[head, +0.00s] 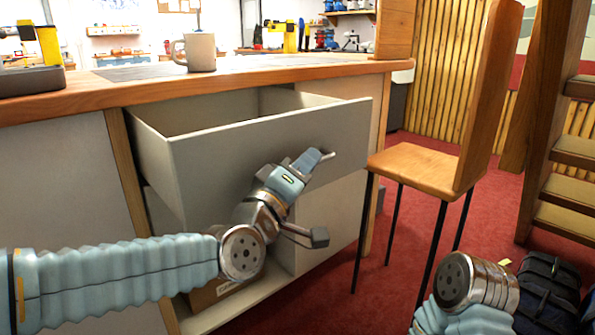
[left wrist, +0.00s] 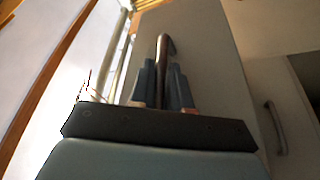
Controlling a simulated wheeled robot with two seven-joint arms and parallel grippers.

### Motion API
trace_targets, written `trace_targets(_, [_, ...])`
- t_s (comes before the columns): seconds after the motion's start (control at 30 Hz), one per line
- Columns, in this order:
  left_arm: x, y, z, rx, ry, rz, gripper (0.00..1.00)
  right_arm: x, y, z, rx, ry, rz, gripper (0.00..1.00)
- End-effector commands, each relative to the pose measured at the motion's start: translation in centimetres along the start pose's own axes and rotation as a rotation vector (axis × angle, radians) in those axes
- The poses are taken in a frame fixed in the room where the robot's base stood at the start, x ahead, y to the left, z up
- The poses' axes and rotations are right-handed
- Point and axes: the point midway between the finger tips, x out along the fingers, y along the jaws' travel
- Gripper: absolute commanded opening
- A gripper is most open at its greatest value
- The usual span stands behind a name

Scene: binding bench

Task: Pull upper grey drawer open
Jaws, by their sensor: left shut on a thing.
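The upper grey drawer (head: 220,165) stands well out from under the bench top, and its open inside shows in the head view. My left gripper (head: 318,158) is at the drawer's front face, toward its right part. In the left wrist view, the two fingers (left wrist: 165,85) are closed around the drawer's bar handle (left wrist: 166,46). The handle is mostly hidden by the gripper in the head view. My right arm shows at the lower right of the head view, but its gripper is out of view.
A second handle (left wrist: 275,127) on a grey front shows in the left wrist view. A mug (head: 198,52) stands on the wooden bench top (head: 90,103). A wooden chair (head: 420,170) is close to the drawer's right. A cardboard box (head: 208,293) lies below the drawer.

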Motion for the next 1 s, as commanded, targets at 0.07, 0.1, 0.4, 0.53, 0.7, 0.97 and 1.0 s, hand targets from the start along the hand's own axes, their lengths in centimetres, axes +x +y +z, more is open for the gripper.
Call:
trace_targets(0.07, [-0.1,-0.1,0.3,-0.001,0.000,-0.002,0.00,0.3,0.1,0.0,0.000,-0.001,-0.001,0.00])
trace_targets(0.1, [-0.1,0.0,0.3,0.000,0.000,-0.002,0.00,0.3,0.1,0.0,0.000,-0.001,-0.001,0.00])
trace_targets(0.4, [-0.2,0.2,0.4,-0.001,0.000,-0.003,0.00,0.4,0.1,0.0,-0.001,-0.001,-0.001,0.00])
trace_targets(0.53, [-0.2,0.2,0.4,-0.001,0.000,-0.003,0.00,0.4,0.1,0.0,-0.001,-0.001,-0.001,0.00])
trace_targets(0.7, [-0.2,0.2,0.4,-0.001,0.000,-0.002,0.23,0.4,0.1,0.0,-0.001,-0.001,-0.001,0.00])
trace_targets(0.97, [-0.7,0.2,0.4,0.001,0.001,-0.001,0.23,0.5,0.1,0.0,-0.001,-0.001,-0.001,0.00])
trace_targets(1.0, [-1.2,0.2,0.4,0.001,0.002,0.000,0.23,0.6,0.1,0.0,-0.001,-0.002,-0.002,0.00])
